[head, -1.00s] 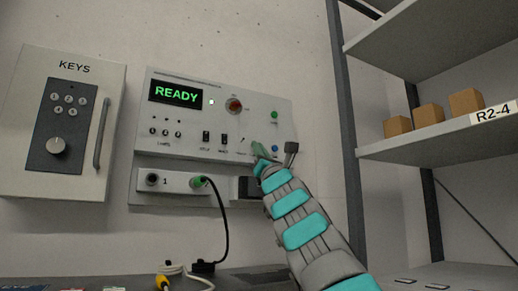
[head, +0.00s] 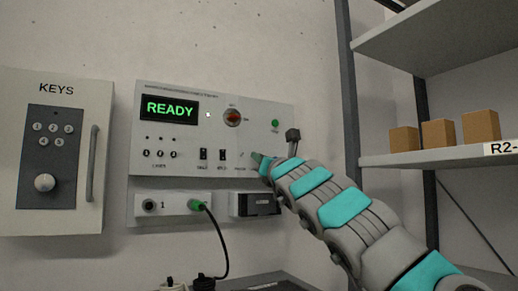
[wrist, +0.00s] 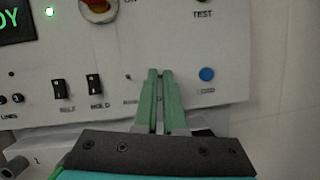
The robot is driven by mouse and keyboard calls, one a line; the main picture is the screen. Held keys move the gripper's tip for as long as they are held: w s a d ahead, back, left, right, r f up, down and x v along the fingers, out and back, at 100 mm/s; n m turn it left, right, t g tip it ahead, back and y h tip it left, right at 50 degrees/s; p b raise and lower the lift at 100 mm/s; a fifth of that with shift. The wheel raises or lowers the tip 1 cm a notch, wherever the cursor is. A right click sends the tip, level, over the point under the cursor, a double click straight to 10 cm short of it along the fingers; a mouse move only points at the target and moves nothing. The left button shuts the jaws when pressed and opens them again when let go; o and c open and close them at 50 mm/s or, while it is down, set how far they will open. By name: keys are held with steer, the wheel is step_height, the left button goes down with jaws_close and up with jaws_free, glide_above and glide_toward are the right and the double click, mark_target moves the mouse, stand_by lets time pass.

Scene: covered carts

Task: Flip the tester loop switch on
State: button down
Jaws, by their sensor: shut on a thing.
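The tester (head: 214,170) is a light grey wall panel with a green READY display (head: 169,108). Its lower row holds two black rocker switches (head: 212,155) and a small toggle (head: 241,155), also seen in the wrist view (wrist: 128,77). My gripper (head: 257,157) is at the panel face, just right of that toggle. In the wrist view my green fingers (wrist: 160,75) are nearly together, between the small toggle and a blue button (wrist: 206,74). They cover the spot where the loop switch appears to be; its lever and label are hidden. Nearby labels are blurred.
A red-orange knob (head: 232,117) and a green TEST button (head: 275,123) are higher on the panel. A green plug (head: 198,205) with a black cable is below. The KEYS box (head: 53,150) is left; a shelf (head: 430,155) with boxes is right.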

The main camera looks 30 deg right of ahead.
steer(key=shift+d+r+g+y+p, duration=0.1)
steer(key=shift+r+g+y+p, duration=0.15)
steer(key=shift+g, duration=0.5)
steer(key=shift+d+r+g+y+p, duration=0.1)
steer(key=shift+r+g, duration=0.25)
steer(key=shift+g, duration=0.4)
steer(key=shift+s+r, duration=0.1)
steer(key=shift+n+g, duration=0.3)
steer(key=shift+g, duration=0.2)
steer(key=c, duration=1)
jaws_free()
steer(key=shift+a, duration=0.15)
steer(key=shift+s, duration=0.1)
